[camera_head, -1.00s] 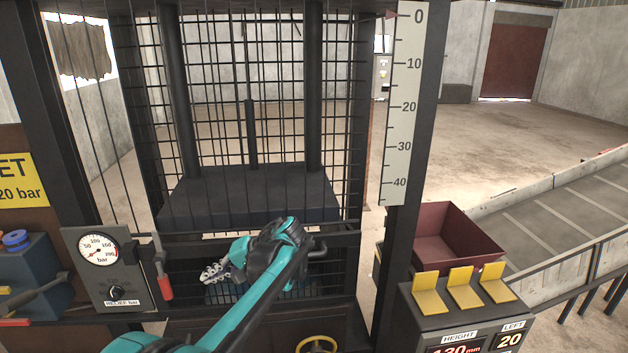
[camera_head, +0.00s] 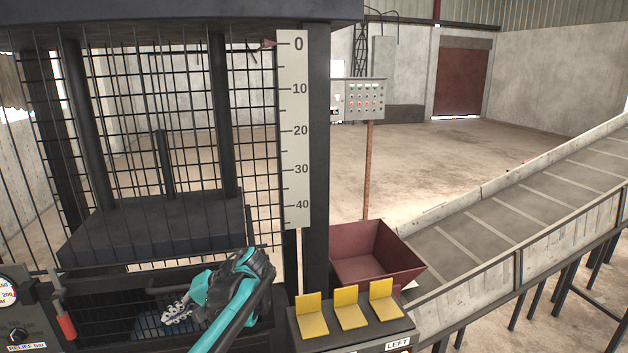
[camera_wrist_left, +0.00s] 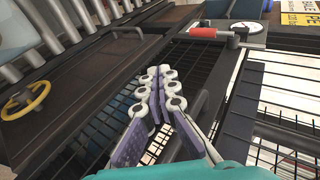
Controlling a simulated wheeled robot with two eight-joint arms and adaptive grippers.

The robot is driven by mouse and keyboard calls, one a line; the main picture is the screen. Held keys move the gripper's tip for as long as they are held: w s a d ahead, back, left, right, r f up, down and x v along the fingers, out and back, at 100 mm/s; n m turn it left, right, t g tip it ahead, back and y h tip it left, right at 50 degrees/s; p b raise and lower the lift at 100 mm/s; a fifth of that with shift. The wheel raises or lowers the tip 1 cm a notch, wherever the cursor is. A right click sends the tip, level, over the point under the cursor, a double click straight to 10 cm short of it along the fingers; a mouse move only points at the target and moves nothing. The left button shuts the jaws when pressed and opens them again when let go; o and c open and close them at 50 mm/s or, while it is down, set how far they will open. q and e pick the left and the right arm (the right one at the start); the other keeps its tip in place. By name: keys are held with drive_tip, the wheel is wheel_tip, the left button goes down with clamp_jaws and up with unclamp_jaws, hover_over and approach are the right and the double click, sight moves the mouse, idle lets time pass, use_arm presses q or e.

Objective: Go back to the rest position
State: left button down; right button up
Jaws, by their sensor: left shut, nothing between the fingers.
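My left gripper (camera_head: 178,312) reaches in from the lower edge of the head view, on a teal and black arm, in front of the caged press. Its white, jointed fingers are shut with nothing between them. In the left wrist view the left gripper (camera_wrist_left: 165,75) points over the dark bars and mesh of the press front. The fingertips lie close together there. My right gripper is in neither view.
The press cage (camera_head: 165,140) with its dark platen (camera_head: 155,225) stands at the left. A scale (camera_head: 293,130) marks its post. Several yellow pedals (camera_head: 348,308), a maroon bin (camera_head: 375,252) and a conveyor (camera_head: 500,225) are to the right. Open floor (camera_head: 440,165) lies behind.

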use_arm(q)
drive_tip(key=s+d+f+t+h+b, duration=0.3)
drive_tip(key=s+d+f+h+b, duration=0.2)
drive_tip(key=s+f, duration=0.6)
drive_tip(key=s+d+f+m+t+h+b, duration=0.1)
drive_tip(key=s+d+f+t+h+b, duration=0.3)
drive_tip(key=s+d+f+b, duration=0.5)
wheel_tip(320, 180, down, 4)
drive_tip(key=shift+s+f+m+h, duration=0.2)
drive_tip(key=shift+s+m+h, duration=0.1)
drive_tip(key=shift+s+h, duration=0.75)
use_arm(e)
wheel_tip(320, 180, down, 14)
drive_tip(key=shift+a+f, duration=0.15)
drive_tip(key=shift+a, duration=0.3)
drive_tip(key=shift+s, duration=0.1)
